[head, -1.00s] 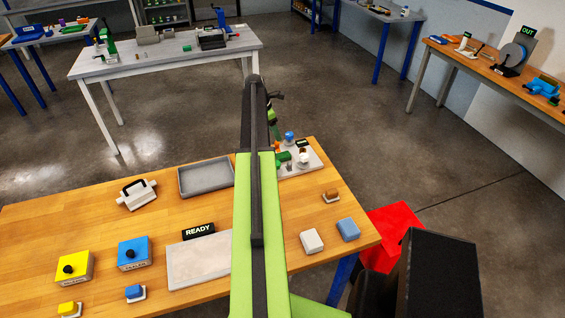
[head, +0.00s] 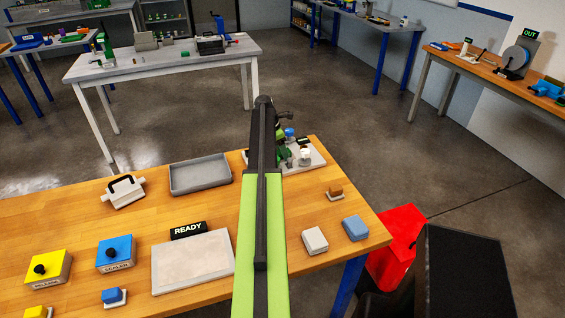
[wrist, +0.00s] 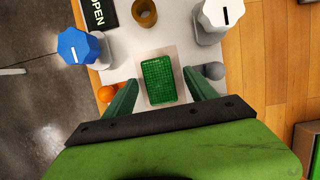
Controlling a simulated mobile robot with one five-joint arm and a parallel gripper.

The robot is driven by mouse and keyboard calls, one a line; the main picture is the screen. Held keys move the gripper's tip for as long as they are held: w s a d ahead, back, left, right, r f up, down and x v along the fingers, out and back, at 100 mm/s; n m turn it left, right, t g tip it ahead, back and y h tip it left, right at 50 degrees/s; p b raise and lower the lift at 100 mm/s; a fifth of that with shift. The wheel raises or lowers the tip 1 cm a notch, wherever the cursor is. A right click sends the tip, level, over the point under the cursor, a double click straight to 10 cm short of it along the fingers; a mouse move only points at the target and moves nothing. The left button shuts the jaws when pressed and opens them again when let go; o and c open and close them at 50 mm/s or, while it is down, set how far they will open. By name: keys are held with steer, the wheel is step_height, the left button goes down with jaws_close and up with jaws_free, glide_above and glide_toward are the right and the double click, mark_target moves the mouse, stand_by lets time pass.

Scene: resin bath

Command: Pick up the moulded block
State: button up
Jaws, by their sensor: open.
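The moulded block is a green rectangular block with a gridded top (wrist: 158,81), seen in the wrist view on a pale square pad (wrist: 176,60). My gripper (wrist: 162,80) is open, with one green finger on each side of the block's near part. I cannot tell how high the fingertips are above it, and no contact shows. In the head view my arm hides much of this spot at the table's far edge.
Around the block stand a blue-capped knob (wrist: 76,46), a white-capped knob (wrist: 218,18), a brown cup (wrist: 144,13), an orange ball (wrist: 106,94), a grey ball (wrist: 214,71) and an OPEN sign (wrist: 98,12). A grey tray (head: 200,175) lies left of my arm.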

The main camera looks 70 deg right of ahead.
jaws_close()
stand_by(0.4)
steer(key=shift+p, duration=0.3)
